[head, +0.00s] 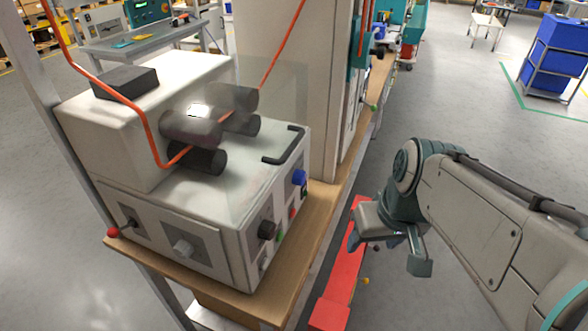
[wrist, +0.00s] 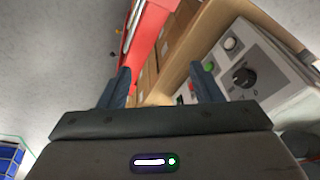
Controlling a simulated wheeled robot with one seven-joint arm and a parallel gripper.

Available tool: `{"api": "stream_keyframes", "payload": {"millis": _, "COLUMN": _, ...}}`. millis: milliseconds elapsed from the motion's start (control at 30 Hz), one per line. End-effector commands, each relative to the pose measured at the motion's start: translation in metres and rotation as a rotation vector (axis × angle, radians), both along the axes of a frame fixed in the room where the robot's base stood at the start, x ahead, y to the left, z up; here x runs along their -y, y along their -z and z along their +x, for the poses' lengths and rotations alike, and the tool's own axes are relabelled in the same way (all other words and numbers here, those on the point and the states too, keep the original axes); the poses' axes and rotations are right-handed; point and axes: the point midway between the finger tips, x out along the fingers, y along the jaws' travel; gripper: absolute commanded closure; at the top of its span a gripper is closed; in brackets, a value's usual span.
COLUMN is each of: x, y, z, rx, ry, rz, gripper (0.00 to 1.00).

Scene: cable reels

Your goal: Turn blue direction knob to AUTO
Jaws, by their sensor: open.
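The blue direction knob (head: 299,177) sits on the right face of the white machine (head: 206,202) in the head view. Its pointer setting is too small to read. My gripper (head: 388,248) is to the right of the machine, apart from the knob, over a red part beside the bench. In the wrist view my gripper (wrist: 160,88) has its two dark fingers spread with nothing between them. The wrist view shows a black knob (wrist: 243,77), a green button (wrist: 208,66) and a pale button on the machine's panel. The blue knob is not visible there.
A black handle (head: 284,146) stands out near the machine's upper right edge. Dark rollers (head: 196,130) and an orange cable (head: 148,128) are on top. The wooden bench (head: 283,270) edge runs below the panel. Grey floor (head: 463,110) is free at the right.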

Motion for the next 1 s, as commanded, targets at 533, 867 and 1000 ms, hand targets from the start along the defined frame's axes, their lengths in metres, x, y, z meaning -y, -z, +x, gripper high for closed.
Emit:
{"api": "stream_keyframes", "payload": {"millis": 533, "x": -0.029, "y": 0.049, "z": 0.13, "rx": 0.192, "ry": -0.594, "rz": 0.468, "gripper": 0.41}}
{"api": "stream_keyframes", "payload": {"millis": 867, "x": 0.0, "y": 0.05, "z": 0.208, "rx": 0.62, "ry": -0.807, "rz": 0.608, "gripper": 0.41}}
{"api": "stream_keyframes", "payload": {"millis": 1000, "x": 0.009, "y": 0.047, "z": 0.221, "rx": 0.718, "ry": -0.837, "rz": 0.612, "gripper": 0.41}}
